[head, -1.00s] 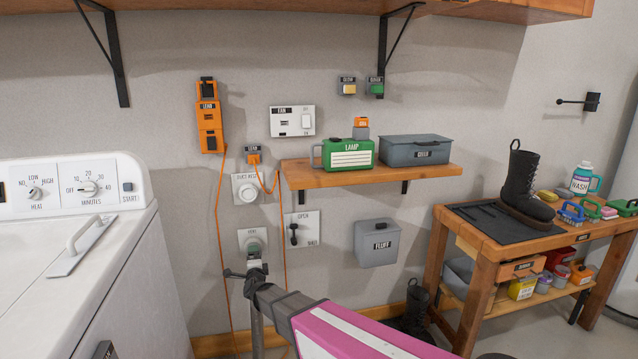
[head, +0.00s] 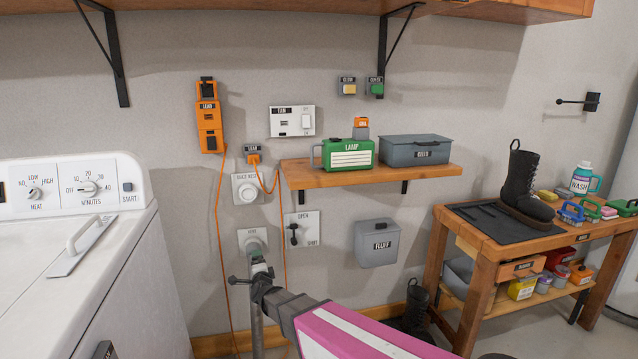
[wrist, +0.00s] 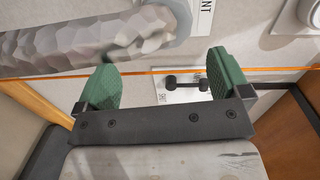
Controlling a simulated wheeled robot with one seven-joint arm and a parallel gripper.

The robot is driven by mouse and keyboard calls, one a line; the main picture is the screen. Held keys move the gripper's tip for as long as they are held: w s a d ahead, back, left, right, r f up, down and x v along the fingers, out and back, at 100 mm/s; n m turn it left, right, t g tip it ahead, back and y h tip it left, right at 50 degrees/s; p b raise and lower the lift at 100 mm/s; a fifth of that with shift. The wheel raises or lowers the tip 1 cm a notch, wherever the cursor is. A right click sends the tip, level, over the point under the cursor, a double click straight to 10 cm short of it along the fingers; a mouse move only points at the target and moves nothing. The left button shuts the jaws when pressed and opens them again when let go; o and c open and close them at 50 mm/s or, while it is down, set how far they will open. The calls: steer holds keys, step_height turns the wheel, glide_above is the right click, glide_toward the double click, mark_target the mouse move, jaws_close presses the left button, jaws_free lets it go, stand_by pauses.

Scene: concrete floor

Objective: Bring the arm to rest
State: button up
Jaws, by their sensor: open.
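My gripper (wrist: 165,80) is open in the wrist view, with its two green fingers apart and nothing held between them. A silver ribbed duct (wrist: 90,45) passes close beyond the left finger, toward a wall plate marked VENT. A small wall plate with a dark lever (wrist: 188,82) shows behind the gap between the fingers. In the head view the dark end of my arm (head: 270,295) is in front of the duct (head: 257,335), just below the vent plate (head: 252,238). The fingers are hard to make out there.
An orange cord (head: 220,240) hangs left of the vent and crosses the wrist view. The dryer (head: 90,250) stands close on the left. A wall shelf (head: 400,174), a grey fluff bin (head: 377,243) and a wooden bench (head: 470,240) are to the right.

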steer(key=s+d+f+n+g, duration=0.1)
steer(key=s+d+n+g, duration=0.15)
steer(key=d, duration=0.45)
steer(key=s+d+f+n+g+h, duration=0.15)
steer(key=d+n+g, duration=0.25)
steer(key=d, duration=0.4)
steer(key=s+d+f+n+g+y, duration=0.1)
steer(key=d+f+n+g, duration=0.2)
steer(key=d, duration=0.4)
steer(key=s+d+n+g+h, duration=0.2)
steer(key=s+d+g, duration=0.1)
steer(key=s+d, duration=0.4)
steer(key=s+d+r+n+g+h, duration=0.1)
steer(key=s+d+n+g+h, duration=0.1)
steer(key=s+d+g, duration=0.2)
steer(key=s+d, duration=0.3)
steer(key=d, duration=0.5)
steer(key=shift+s+d, duration=0.2)
steer(key=shift+d, duration=0.1)
